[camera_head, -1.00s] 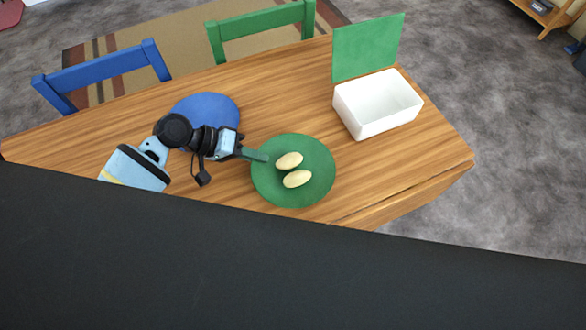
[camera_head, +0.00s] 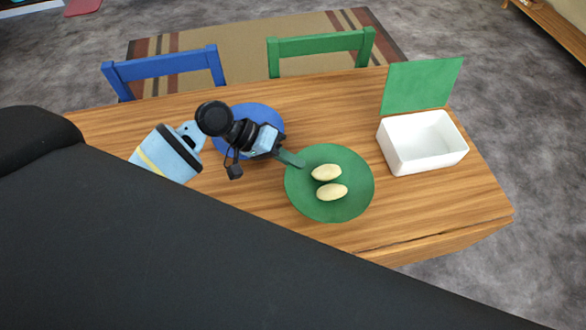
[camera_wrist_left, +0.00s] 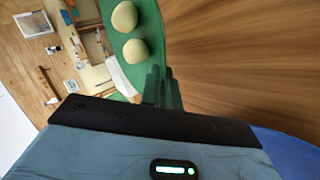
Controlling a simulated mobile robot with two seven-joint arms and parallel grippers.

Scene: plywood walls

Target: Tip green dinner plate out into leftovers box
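The green dinner plate (camera_head: 350,205) lies near the front edge of the wooden table, about level, with two pale potato-like pieces (camera_head: 326,173) (camera_head: 332,192) on it. My left gripper (camera_head: 298,160) reaches over the plate's left rim. In the left wrist view its green fingers (camera_wrist_left: 163,88) are close together at the rim of the plate (camera_wrist_left: 148,20) and look shut on it. I cannot tell whether the plate is lifted slightly. The leftovers box (camera_head: 405,158), white with a raised green lid (camera_head: 422,86), stands open to the right. My right gripper is out of view.
A blue plate (camera_head: 262,112) lies behind my left gripper, partly hidden by it. A blue chair (camera_head: 165,68) and a green chair (camera_head: 320,44) stand at the table's (camera_head: 440,205) far side. Bare tabletop lies between plate and box.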

